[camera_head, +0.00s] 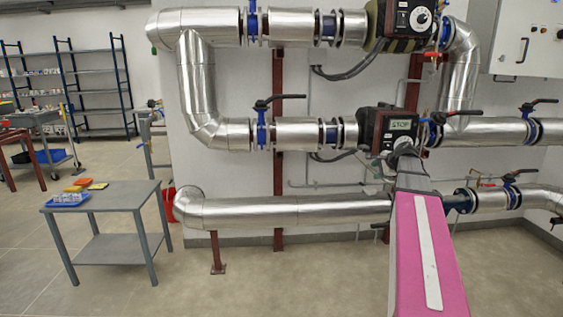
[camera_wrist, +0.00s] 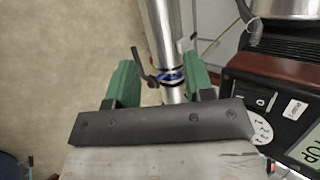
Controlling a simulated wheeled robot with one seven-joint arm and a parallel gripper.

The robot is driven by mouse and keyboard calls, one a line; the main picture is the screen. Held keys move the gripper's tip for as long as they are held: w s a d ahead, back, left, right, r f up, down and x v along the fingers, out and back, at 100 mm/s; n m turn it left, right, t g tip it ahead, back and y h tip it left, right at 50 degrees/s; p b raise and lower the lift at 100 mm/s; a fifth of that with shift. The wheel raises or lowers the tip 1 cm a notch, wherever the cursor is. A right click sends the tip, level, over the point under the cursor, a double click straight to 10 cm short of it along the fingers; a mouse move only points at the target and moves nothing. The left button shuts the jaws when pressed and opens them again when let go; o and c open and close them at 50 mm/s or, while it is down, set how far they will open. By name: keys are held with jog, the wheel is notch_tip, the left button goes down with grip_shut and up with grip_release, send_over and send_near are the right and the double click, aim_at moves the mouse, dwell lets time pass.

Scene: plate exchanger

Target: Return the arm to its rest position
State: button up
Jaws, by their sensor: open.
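My arm, with a pink cover, reaches from the bottom right toward the lower pump (camera_head: 374,124), whose small display reads STOP. My gripper (camera_wrist: 160,60) shows in the wrist view with two green fingers apart and nothing held between them. A pipe with a blue-banded valve (camera_wrist: 172,77) and dark handle lies beyond the gap between the fingers. The pump's black control box (camera_wrist: 262,95), with a white dial and part of its display, is close to the right of the fingers. In the head view my wrist is just in front of and below this pump, and the fingers are hard to make out.
Silver pipes (camera_head: 290,210) run along the wall, with valve handles (camera_head: 278,99) sticking out. An upper pump (camera_head: 404,20) and a wall cabinet (camera_head: 527,40) are above. A grey table (camera_head: 120,194) stands at left.

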jog(key=s+a+f+n+g+h, duration=0.1)
jog(key=s+a+f+n+g, duration=0.25)
jog(key=s+a+f, duration=0.5)
jog(key=s+a+f+n+g, duration=0.25)
jog(key=a+f+n, duration=0.25)
jog(key=f, duration=0.6)
jog(key=s+a+f+n+g+h, duration=0.1)
jog(key=s+a+f+n, duration=0.3)
jog(key=s, duration=0.4)
jog(key=s+a+f+n+g+h, duration=0.1)
jog(key=s+a+f+n+g, duration=0.1)
jog(key=s+f, duration=0.5)
jog(key=shift+s+a+f+n+h, duration=0.3)
jog(key=shift+s+a+n+h, duration=0.1)
jog(key=shift+a+n, duration=0.45)
